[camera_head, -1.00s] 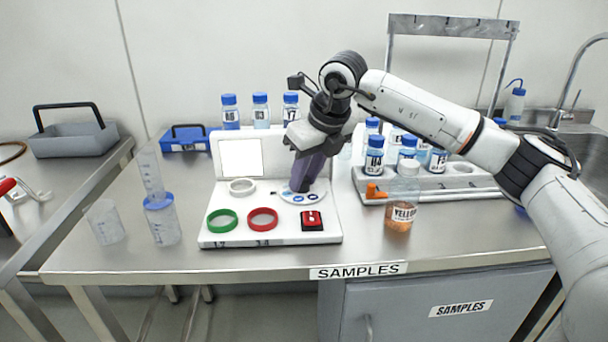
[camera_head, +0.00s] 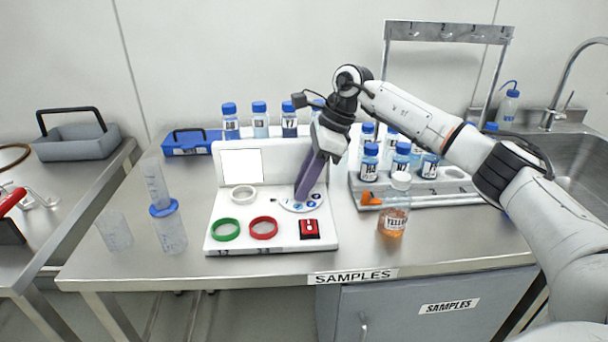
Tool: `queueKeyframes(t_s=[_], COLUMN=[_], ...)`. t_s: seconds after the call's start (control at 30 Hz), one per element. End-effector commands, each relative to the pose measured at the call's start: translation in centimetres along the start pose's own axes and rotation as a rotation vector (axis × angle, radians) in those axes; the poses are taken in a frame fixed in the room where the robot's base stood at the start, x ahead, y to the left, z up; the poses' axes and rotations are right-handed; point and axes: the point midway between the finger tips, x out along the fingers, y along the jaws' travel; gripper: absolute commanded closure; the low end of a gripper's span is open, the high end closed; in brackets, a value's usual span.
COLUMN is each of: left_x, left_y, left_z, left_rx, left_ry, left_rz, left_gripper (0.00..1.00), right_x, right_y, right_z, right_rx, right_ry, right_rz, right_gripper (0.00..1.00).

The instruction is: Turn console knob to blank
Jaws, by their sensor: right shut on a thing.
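The white console (camera_head: 270,243) stands on the steel table, with a blank white screen (camera_head: 241,166) on its upright back panel. Its knob sits at a round white dial (camera_head: 287,206) with blue marks, at the right of the sloping face. My right gripper (camera_head: 301,196) reaches down to the dial with its long purple-grey fingers, shut on the knob. The fingers lean, tips to the lower left. They hide the knob and part of the dial, so I cannot read where it points. My left gripper is out of view.
Green (camera_head: 225,229), red (camera_head: 263,228) and white rings (camera_head: 243,194) and a red switch (camera_head: 309,228) surround the dial. Clear measuring vessels (camera_head: 171,230) stand left. Blue-capped bottles (camera_head: 260,120) stand behind.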

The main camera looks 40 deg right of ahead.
Motion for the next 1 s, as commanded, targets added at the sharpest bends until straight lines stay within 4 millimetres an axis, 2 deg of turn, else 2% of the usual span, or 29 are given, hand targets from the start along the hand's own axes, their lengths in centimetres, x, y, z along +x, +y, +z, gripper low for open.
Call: queueKeyframes(t_s=[0.2,0.5,1.0], left_x=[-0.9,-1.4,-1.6], left_y=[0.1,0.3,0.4], left_z=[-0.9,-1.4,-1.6], left_rx=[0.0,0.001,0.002], left_ry=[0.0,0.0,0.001], left_rz=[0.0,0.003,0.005], left_gripper=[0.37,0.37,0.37], right_x=[-0.2,-0.1,0.0], right_y=[-0.2,-0.3,-0.3], right_z=[0.2,0.2,0.0], right_rx=[-0.165,-0.321,-0.384], right_ry=[0.0,0.0,0.002], right_rz=[0.069,0.131,0.157], right_gripper=[0.98,0.98,0.98])
